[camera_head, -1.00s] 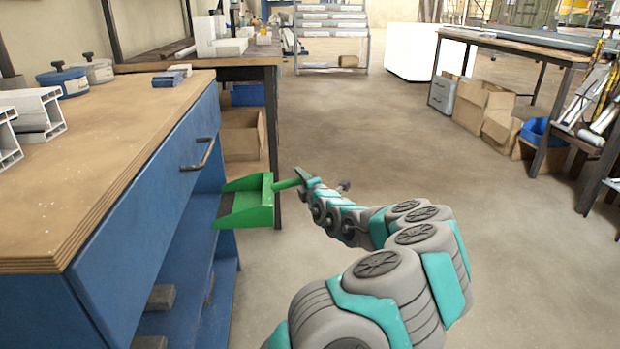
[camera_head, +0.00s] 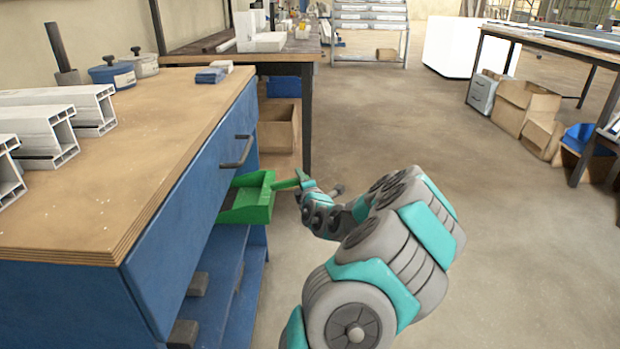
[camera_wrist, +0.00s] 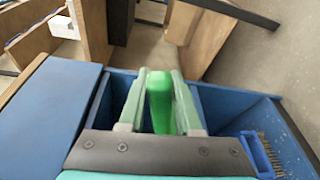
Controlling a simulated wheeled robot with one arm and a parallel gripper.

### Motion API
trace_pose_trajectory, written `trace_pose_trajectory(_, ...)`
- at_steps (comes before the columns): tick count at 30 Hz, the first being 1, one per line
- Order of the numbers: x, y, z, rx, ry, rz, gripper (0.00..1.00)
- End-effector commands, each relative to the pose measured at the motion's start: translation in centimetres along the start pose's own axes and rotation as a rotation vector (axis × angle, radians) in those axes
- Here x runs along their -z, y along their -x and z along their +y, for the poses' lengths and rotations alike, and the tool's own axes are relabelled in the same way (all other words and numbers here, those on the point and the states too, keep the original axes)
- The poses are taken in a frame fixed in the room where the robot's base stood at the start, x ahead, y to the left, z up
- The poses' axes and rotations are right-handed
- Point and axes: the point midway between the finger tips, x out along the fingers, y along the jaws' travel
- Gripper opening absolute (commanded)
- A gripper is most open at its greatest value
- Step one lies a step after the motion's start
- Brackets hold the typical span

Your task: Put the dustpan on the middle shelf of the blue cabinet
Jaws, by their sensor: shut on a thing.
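The green dustpan (camera_head: 246,207) is in the head view, at the open front of the blue cabinet (camera_head: 178,240), below the drawer. Its pan reaches partly into the opening, its handle points out to the right. My gripper (camera_head: 302,182) is shut on the handle, outside the cabinet. In the wrist view the green handle (camera_wrist: 160,105) stands between the two fingers of my gripper (camera_wrist: 159,78); the pan is not clearly seen there. A shelf (camera_head: 222,262) shows below the pan; whether the pan touches it, I cannot tell.
The drawer handle (camera_head: 237,152) juts out above the dustpan. Grey blocks (camera_head: 198,284) sit in the cabinet front. A brush (camera_wrist: 262,153) with bristles shows at right in the wrist view. White profiles (camera_head: 75,100) lie on the worktop. The floor right of my arm is clear.

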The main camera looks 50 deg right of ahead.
Motion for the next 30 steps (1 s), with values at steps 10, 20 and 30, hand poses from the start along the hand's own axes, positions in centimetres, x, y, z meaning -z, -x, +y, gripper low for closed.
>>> trace_pose_trajectory(10,3.6,-1.1,0.3,-0.001,0.001,0.003,0.0)
trace_pose_trajectory(20,6.6,-2.0,-0.1,0.004,-0.004,0.003,0.0)
trace_pose_trajectory(30,9.3,-2.9,-1.9,0.003,-0.002,0.002,0.0)
